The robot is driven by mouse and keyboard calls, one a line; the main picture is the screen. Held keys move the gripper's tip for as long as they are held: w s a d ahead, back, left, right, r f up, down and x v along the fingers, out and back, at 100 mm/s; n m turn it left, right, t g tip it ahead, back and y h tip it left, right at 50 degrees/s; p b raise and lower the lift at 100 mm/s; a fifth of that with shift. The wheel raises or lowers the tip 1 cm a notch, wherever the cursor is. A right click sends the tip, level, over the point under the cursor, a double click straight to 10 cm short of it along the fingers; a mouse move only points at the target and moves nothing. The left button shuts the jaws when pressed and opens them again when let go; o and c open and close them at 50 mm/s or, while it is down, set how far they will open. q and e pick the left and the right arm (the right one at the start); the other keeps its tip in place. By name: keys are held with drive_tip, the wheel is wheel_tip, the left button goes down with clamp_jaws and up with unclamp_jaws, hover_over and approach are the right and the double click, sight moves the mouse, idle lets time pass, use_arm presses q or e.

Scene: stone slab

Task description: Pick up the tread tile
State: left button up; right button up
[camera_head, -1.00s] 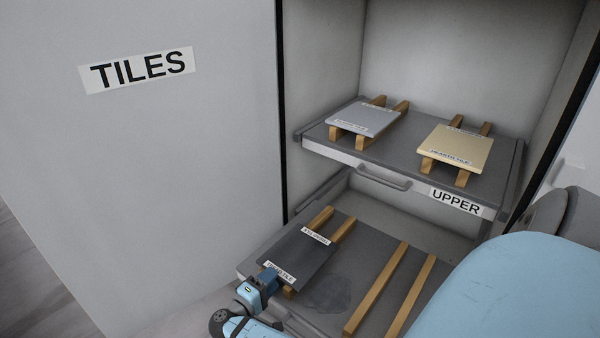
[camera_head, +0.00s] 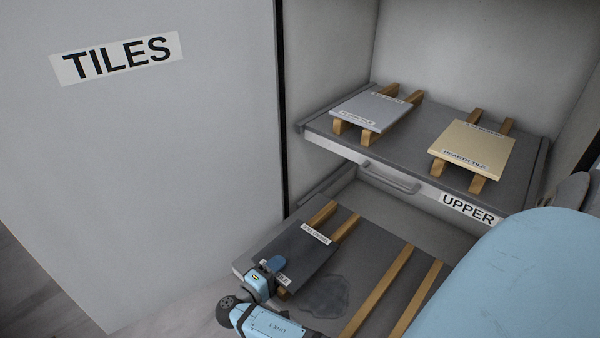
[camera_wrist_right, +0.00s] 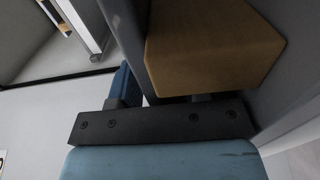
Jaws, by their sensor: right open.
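The dark grey tile (camera_head: 290,247) lies on two wooden battens at the left of the lower shelf; I take it for the tread tile. Its front label is partly covered by my gripper, so I cannot read it whole. My right gripper (camera_head: 273,268) is at the tile's front edge, with one blue finger over its top. In the right wrist view, the blue finger (camera_wrist_right: 124,85) is left of a dark band, likely the tile's edge (camera_wrist_right: 128,35), and a batten end (camera_wrist_right: 210,48) is to the right. The other finger is mostly hidden. The jaws are open. My left gripper is out of view.
The pulled-out upper shelf (camera_head: 408,157), labelled UPPER, holds a light grey tile (camera_head: 371,110) and a cream hearth tile (camera_head: 473,150) on battens. Two bare battens (camera_head: 385,287) lie right on the lower shelf. A panel labelled TILES (camera_head: 180,190) stands left.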

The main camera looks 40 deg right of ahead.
drive_tip(key=shift+c, duration=0.2)
drive_tip(key=shift+a, duration=0.1)
clamp_jaws()
drive_tip(key=shift+r, duration=0.1)
